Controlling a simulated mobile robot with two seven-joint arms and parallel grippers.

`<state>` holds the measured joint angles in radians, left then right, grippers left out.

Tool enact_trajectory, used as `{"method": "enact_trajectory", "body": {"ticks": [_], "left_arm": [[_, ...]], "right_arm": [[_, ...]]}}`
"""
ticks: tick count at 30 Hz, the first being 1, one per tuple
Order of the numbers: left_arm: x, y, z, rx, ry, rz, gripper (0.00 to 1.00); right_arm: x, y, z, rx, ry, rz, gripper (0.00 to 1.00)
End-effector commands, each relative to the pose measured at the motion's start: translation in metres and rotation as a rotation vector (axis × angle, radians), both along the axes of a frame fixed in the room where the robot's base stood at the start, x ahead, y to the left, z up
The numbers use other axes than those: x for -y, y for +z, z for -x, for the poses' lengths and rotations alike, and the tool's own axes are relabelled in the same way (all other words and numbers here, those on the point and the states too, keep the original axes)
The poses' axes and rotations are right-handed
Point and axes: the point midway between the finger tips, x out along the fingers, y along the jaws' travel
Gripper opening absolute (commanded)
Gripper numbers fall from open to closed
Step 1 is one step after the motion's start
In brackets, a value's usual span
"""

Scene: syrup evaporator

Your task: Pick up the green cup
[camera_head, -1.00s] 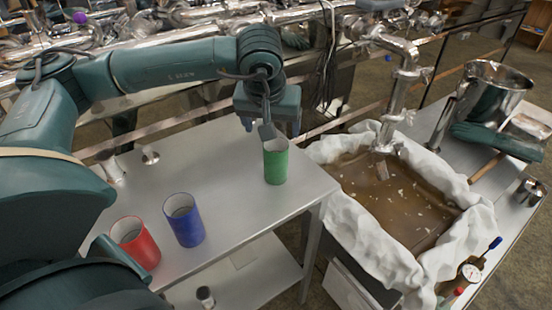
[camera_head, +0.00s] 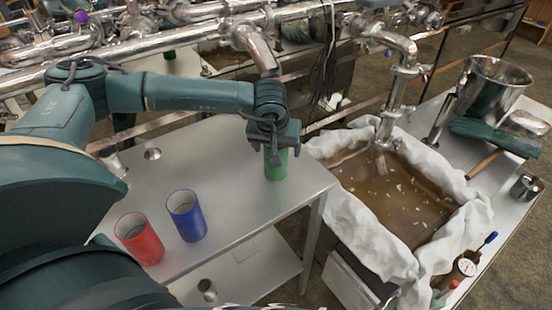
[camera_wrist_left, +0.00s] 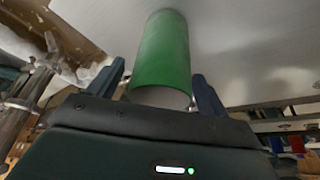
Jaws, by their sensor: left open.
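The green cup (camera_head: 276,169) stands upright near the right edge of the grey metal table. My left gripper (camera_head: 275,147) is directly over it, and the gripper body hides the cup's upper part in the head view. In the left wrist view the green cup (camera_wrist_left: 165,50) lies between the two open fingers (camera_wrist_left: 160,75), one on each side. Whether the fingers touch the cup wall I cannot tell. My right gripper is not in view.
A blue cup (camera_head: 187,218) and a red cup (camera_head: 140,241) stand on the same table (camera_head: 238,200), nearer the front left. A cloth-lined basin (camera_head: 355,222) of brown liquid stands right of the table. Metal pipes (camera_head: 180,45) run behind it.

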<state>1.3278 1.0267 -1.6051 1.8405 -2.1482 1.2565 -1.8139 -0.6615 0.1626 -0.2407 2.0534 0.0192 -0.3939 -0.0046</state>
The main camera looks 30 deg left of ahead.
Motion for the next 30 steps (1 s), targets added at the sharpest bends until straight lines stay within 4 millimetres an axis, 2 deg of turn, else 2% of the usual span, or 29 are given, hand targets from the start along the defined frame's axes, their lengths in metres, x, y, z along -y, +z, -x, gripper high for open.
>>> {"method": "enact_trajectory", "body": {"ticks": [2, 21, 30], "left_arm": [[-0.0001, 0.0, 0.0001, 0.0, 0.0, 0.0, 0.78], [-0.0002, 0.0006, 0.0002, 0.0, 0.0, -0.001, 0.26], [-0.0003, 0.0016, 0.0001, 0.0, 0.0, -0.001, 0.26]], "right_arm": [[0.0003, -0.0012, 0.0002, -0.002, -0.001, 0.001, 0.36], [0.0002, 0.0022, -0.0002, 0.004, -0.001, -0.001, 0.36], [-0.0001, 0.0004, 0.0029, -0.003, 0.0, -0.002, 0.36]]}}
